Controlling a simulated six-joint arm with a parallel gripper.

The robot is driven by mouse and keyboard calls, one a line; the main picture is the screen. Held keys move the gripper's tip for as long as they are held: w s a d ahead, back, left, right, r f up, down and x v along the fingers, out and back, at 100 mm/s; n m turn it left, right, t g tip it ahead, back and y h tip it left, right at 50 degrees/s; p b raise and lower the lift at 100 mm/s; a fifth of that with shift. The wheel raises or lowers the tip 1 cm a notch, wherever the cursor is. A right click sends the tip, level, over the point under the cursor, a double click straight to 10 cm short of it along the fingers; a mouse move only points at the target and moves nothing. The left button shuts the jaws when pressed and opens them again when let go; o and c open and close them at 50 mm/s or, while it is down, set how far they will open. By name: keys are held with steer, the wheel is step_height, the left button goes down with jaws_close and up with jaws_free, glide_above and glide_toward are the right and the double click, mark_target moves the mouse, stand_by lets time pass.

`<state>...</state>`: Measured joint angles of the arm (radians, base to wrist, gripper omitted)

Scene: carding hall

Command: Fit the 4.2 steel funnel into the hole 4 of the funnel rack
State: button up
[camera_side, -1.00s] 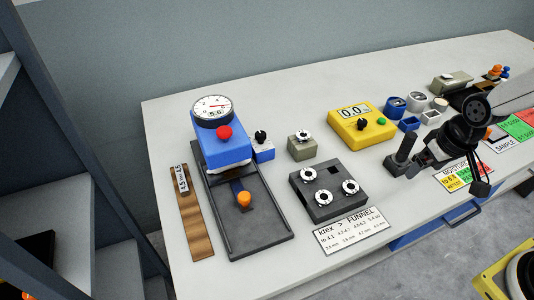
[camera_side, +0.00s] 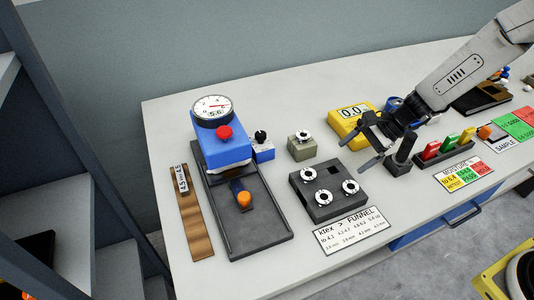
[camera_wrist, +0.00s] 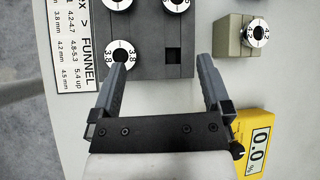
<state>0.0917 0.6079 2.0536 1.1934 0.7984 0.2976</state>
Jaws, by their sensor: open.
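The steel funnel whose mark looks like 4.2 (camera_wrist: 258,33) is a white-topped ring seated in a small grey-green block (camera_wrist: 233,36). It also shows in the side view (camera_side: 304,135), behind the rack. The dark funnel rack (camera_side: 318,211) holds three funnels. One square hole (camera_wrist: 173,55) in it is empty; it also shows in the side view (camera_side: 333,170). The funnel nearest that hole in the wrist view reads 3.8 (camera_wrist: 120,52). My gripper (camera_wrist: 160,66) is open and empty, above the table to the right of the rack in the side view (camera_side: 361,150).
The blue gauge device (camera_side: 226,150) is left of the grey-green block. A funnel chart (camera_side: 352,231) lies in front of the rack.

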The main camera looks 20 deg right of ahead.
mark_target(302, 134)
steer(key=w+m+t+y, duration=0.1)
steer(key=w+m+t, duration=0.1)
steer(key=w+m, duration=0.1)
steer(key=w+f+m+t+y, duration=0.1)
steer(key=w+m+t, duration=0.1)
steer(key=w+m, duration=0.1)
steer(key=w+f+m+t+y, duration=0.1)
steer(key=w+m, duration=0.1)
steer(key=w, duration=0.3)
steer(key=shift+w+d+m+t, duration=0.1)
steer(key=shift+d+m+t, duration=0.15)
steer(key=shift+m+t, duration=0.15)
steer(key=shift+x, duration=3.95)
steer(key=shift+f, duration=0.1)
jaws_close()
